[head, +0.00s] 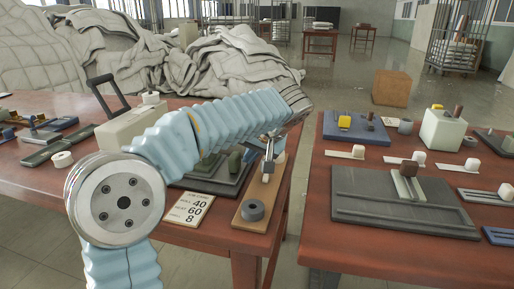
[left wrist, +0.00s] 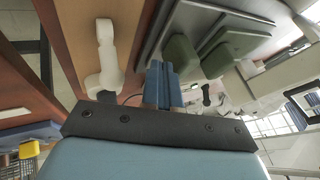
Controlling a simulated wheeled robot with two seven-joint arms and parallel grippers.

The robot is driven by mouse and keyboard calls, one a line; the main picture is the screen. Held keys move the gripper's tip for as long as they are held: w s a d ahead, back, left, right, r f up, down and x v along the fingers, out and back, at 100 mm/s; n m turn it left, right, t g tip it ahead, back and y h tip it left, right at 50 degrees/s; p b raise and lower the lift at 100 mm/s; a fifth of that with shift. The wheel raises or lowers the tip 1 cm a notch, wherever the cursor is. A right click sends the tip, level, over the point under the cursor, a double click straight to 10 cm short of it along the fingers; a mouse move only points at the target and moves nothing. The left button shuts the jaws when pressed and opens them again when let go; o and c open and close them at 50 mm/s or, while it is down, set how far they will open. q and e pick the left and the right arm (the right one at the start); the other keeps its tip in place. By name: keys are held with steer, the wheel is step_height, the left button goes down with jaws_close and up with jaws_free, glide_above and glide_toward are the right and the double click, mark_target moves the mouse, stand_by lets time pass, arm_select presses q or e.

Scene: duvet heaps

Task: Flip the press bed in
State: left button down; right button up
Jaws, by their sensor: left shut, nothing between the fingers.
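A dark grey plate with green blocks (head: 212,184), which may be the press bed, lies on the left table, partly hidden behind my left arm. It also shows in the left wrist view (left wrist: 205,50). A wooden board (head: 241,211) lies beside it at the table's right edge. My left gripper (head: 268,160) is over the board's far part; its small fingers are hard to make out there. In the left wrist view its blue fingers (left wrist: 163,82) are shut and empty, between the board's pale fitting (left wrist: 106,50) and the green blocks. I cannot see contact. My right gripper is not in view.
A grey ring (head: 253,210) sits on the board's near end, beside a number card (head: 190,209). A black-handled pale box (head: 130,124) stands behind my arm. The right table (head: 325,235) bears a grey plate (head: 400,213); a floor gap separates the tables. Duvets (head: 235,65) heap behind.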

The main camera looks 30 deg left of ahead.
arm_select(q)
steer(key=shift+x, duration=0.9)
steer(key=s+a, duration=0.1)
steer(key=a, duration=0.4)
steer(key=s+a, duration=0.1)
steer(key=a, duration=0.4)
steer(key=s+a, duration=0.1)
steer(key=a, duration=0.4)
steer(key=shift+s+a+b, duration=0.1)
steer(key=shift+s+b, duration=0.25)
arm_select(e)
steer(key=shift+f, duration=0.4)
arm_select(q)
steer(key=shift+r, duration=0.1)
